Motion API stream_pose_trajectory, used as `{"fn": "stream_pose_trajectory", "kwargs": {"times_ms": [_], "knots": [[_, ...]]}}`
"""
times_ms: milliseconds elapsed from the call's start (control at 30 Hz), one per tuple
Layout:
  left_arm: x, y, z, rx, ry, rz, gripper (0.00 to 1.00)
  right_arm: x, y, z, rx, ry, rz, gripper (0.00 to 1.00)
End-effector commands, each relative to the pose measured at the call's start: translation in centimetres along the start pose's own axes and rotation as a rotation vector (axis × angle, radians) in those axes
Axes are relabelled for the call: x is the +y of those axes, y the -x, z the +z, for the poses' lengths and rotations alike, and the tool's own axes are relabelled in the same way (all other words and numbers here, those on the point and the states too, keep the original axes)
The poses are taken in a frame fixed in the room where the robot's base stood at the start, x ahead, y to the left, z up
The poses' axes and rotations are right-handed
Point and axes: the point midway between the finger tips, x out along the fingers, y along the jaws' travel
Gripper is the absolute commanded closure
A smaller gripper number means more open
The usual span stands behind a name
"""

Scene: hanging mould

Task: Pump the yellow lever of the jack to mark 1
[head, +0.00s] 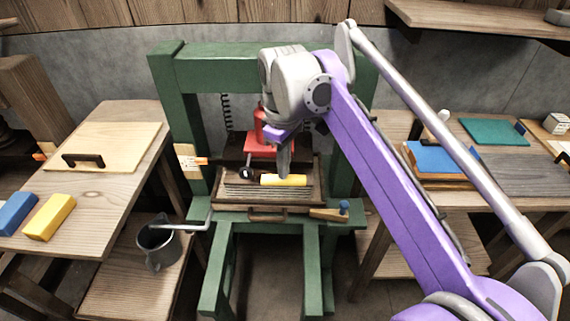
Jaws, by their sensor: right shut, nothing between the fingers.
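The green press frame (165,85) stands in the middle of the head view. Inside it is the red jack (260,125), partly hidden behind my right gripper. The yellow lever (290,181) of the jack points to the right, low over the ribbed plate, with a dark joint at its left end. My right gripper (284,168) is shut and empty, pointing down, with its tip just above or at the yellow lever; I cannot tell whether they touch. A pale scale plate (187,160) with an orange pointer (201,161) is on the left post; its marks are too small to read. My left gripper is not in view.
Left is a wooden table with a board with a black handle (82,160), a blue block (15,213) and a yellow block (49,217). A metal jug (160,245) stands on a lower shelf. Right, a bench holds a blue-topped block (437,160) and a green plate (493,132).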

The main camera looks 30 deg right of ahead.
Motion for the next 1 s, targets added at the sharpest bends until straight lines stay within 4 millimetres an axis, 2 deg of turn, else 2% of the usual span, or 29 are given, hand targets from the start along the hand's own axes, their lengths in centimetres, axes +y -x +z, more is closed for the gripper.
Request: {"fn": "stream_pose_trajectory", "kwargs": {"times_ms": [100,1000], "knots": [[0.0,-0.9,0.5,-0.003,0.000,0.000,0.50,0.0,-1.7,0.0,-0.001,0.000,0.000,1.00],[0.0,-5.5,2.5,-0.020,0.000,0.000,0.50,0.0,-11.6,0.0,-0.001,0.000,-0.001,1.00]]}}
